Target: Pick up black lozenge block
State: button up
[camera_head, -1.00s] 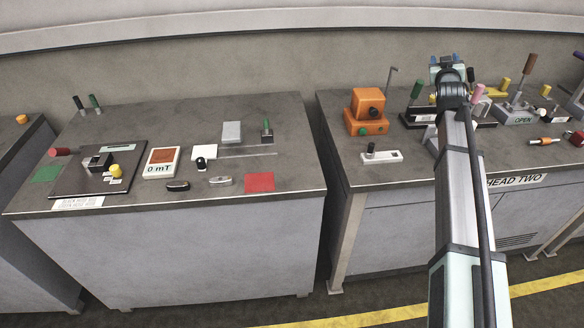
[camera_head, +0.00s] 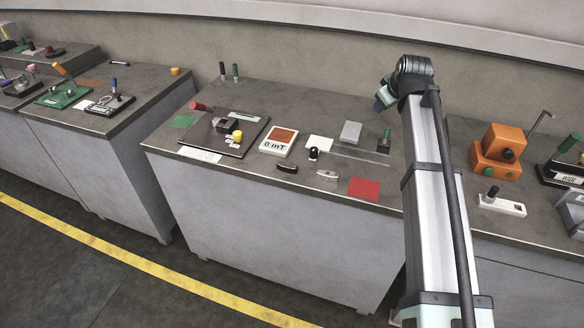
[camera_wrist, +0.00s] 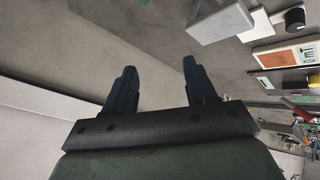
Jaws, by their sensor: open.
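The black lozenge block (camera_head: 287,168) lies flat on the middle workbench in the head view, in front of the 0 mT meter and left of a silver-grey block (camera_head: 327,175). I cannot make it out in the wrist view. My gripper (camera_head: 381,104) is above the back right part of this bench, well apart from the block. In the wrist view its two dark fingers (camera_wrist: 158,88) are spread wide with nothing between them.
The 0 mT meter (camera_head: 279,142), a black-topped white post (camera_head: 314,154), a light grey block (camera_head: 351,132) and a red mat (camera_head: 364,188) are near the block. A black plate (camera_head: 250,146) with a yellow knob lies left. Orange blocks (camera_head: 496,157) stand right.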

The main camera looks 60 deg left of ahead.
jog(key=s+a+f+n+g+h, duration=0.1)
jog(key=s+f+n+g, duration=0.1)
jog(key=s, duration=0.4)
jog(key=s+a+f+n+g+h, duration=0.1)
jog(key=s+a+f+g, duration=0.1)
jog(key=s, duration=0.5)
jog(key=n+g+h, duration=0.2)
jog(key=n+g, duration=0.1)
jog(key=n, duration=0.1)
send_near(287, 165)
jog(key=x, duration=0.3)
jog(key=shift+w+f, duration=0.15)
jog(key=shift+f, duration=0.2)
jog(key=shift+x, duration=2.6)
jog(key=shift+r, duration=0.1)
grip_shut()
